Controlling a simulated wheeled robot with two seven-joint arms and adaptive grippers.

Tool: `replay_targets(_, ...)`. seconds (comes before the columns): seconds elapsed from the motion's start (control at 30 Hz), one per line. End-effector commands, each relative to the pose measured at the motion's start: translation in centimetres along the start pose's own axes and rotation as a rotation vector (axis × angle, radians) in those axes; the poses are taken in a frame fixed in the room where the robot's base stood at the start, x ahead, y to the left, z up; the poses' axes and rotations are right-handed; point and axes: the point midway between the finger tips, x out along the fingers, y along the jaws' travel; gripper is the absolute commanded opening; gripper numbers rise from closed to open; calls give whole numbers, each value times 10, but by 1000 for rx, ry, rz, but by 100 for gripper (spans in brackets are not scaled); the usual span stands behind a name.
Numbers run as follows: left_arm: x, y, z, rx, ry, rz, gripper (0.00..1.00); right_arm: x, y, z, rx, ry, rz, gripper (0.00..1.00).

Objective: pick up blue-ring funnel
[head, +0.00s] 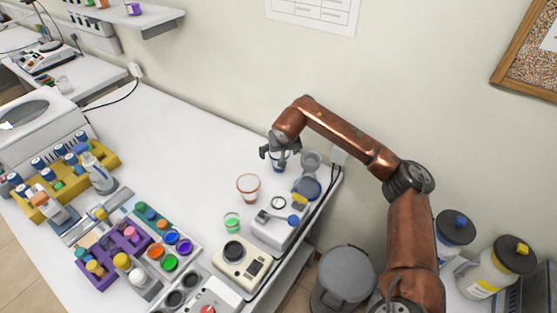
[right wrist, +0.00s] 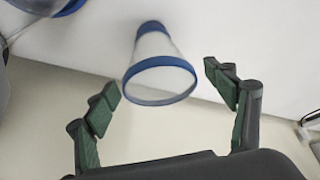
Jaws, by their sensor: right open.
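The blue-ring funnel (right wrist: 156,47) is a pale cone in the right wrist view, with a blue ring around its wide mouth and a blue part at its far, narrower end. In the head view it (head: 279,164) stands near the back of the table, partly hidden by my right gripper (head: 272,152). In the right wrist view my right gripper (right wrist: 163,80) is open, with green-padded fingers on either side of the funnel's mouth and visible gaps on both sides. I cannot tell how deep the funnel lies between them. My left gripper is not in view.
An orange-rimmed cup (head: 248,188), a grey funnel-like vessel (head: 311,161) and a blue round item (head: 307,188) stand close by. A scale (head: 243,262) and a purple rack (head: 118,250) are nearer the front. The table's back left is clear.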

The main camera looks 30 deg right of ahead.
Motion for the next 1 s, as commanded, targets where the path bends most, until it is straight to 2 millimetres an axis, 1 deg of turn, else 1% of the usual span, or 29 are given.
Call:
replay_targets(0.03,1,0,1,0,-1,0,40,2,0,0,0,1,-1,78)
replay_targets(0.23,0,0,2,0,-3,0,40,2,0,-1,0,2,-1,77)
replay_targets(0.9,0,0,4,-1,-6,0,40,2,0,-1,0,2,0,31)
replay_targets(1.0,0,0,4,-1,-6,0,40,2,0,-1,0,2,0,31)
